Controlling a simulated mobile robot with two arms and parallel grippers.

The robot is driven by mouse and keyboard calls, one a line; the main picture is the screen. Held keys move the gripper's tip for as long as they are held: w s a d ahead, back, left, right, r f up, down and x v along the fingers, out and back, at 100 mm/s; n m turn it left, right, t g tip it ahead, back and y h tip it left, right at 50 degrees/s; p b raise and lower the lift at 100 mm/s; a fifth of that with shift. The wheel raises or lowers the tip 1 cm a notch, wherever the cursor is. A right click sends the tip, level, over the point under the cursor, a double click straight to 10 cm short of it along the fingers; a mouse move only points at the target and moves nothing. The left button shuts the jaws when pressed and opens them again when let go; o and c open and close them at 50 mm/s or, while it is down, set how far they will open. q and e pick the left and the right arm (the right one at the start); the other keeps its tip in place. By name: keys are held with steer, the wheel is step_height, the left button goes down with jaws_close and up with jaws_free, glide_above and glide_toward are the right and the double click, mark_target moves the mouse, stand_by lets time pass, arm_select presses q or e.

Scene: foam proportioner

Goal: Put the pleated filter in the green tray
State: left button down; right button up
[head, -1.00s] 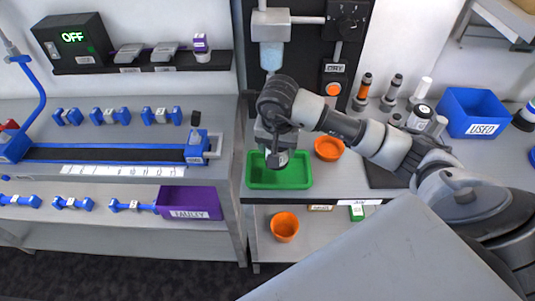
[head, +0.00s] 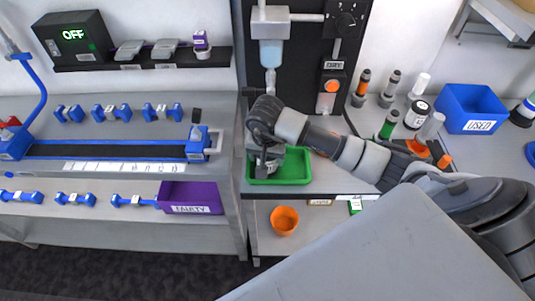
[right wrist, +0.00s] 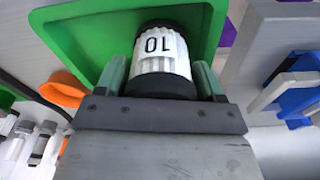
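The pleated filter (right wrist: 162,58) is a white ribbed cylinder with black ends, marked 10, in the right wrist view. My right gripper (right wrist: 163,82) has a finger on each side of its near black end and appears shut on it. The green tray (right wrist: 85,35) lies behind the filter there. In the head view my right gripper (head: 266,168) points down at the left part of the green tray (head: 297,180), and hides most of the filter. I cannot tell whether the filter touches the tray floor. My left gripper is not in view.
A purple bin (head: 190,198) marked FAULTY stands to the left, lower down. An orange bowl (head: 284,220) sits on the shelf below the tray. Several cylinders stand at the right, near a blue USED bin (head: 471,108). An upright dispenser (head: 271,50) rises behind the tray.

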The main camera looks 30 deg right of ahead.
steer(key=o, duration=0.3)
steer(key=shift+o, duration=0.2)
steer(key=shift+r, duration=0.1)
steer(key=shift+r, duration=0.25)
steer(key=r, duration=0.4)
steer(key=r+b, duration=0.1)
steer(key=r, duration=0.2)
steer(key=s+a+r+b, duration=0.1)
steer(key=r, duration=0.3)
steer(key=shift+r, duration=0.3)
